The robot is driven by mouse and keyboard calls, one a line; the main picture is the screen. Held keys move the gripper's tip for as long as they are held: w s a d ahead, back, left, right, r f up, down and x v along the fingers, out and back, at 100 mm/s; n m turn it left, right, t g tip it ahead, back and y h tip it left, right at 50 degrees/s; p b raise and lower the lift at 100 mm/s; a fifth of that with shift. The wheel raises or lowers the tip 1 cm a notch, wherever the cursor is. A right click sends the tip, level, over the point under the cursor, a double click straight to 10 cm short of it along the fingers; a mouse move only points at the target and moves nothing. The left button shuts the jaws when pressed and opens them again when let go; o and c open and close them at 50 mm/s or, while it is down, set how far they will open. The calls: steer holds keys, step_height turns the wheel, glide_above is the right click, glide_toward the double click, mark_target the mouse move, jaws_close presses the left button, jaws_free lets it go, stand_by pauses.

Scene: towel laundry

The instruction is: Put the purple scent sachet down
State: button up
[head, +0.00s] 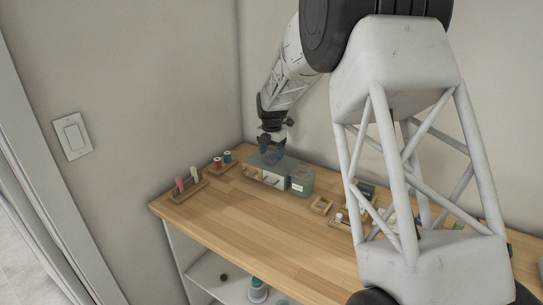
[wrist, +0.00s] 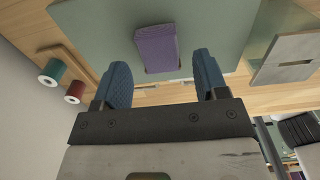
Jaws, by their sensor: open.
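The purple scent sachet (wrist: 157,48) lies on a flat grey-green top (wrist: 95,30) in the wrist view. My gripper (wrist: 164,78) is open, with one blue fingertip to each side of the sachet's near end. Gaps show between the sachet and both fingers. In the head view my gripper (head: 271,153) is low over the grey-green top of a small drawer box (head: 252,172) at the back of the wooden table. The sachet is too small there to make out clearly.
A wooden rack (head: 188,188) with pink and cream items and a holder with thread spools (head: 222,160) stand left of the box. A greenish container (head: 302,180) stands right of it. The table's front (head: 265,235) is clear. My arm hides much of the right side.

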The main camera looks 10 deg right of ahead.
mark_target(272, 158)
step_height(272, 158, up, 10)
steer(key=shift+r, duration=0.25)
stand_by(0.3)
steer(key=shift+s, duration=0.1)
stand_by(0.6)
steer(key=s+r+m, duration=0.3)
steer(key=s+m, duration=0.2)
steer(key=s, duration=0.5)
steer(key=s+r+m+t, duration=0.15)
steer(key=s+m, duration=0.35)
steer(key=s, duration=0.5)
steer(key=s+r+m, duration=0.4)
steer(key=s+m, duration=0.1)
steer(key=s, duration=0.5)
steer(key=s+f+m, duration=0.2)
steer(key=s+m, duration=0.2)
steer(key=s, duration=0.4)
steer(key=s+f+m, duration=0.2)
steer(key=s+m, duration=0.2)
steer(key=s, duration=0.4)
steer(key=s+a+f+m+t, duration=0.1)
steer(key=s+f+m, duration=0.2)
steer(key=s, duration=0.5)
steer(key=shift+s+m, duration=0.3)
steer(key=shift+m, duration=0.3)
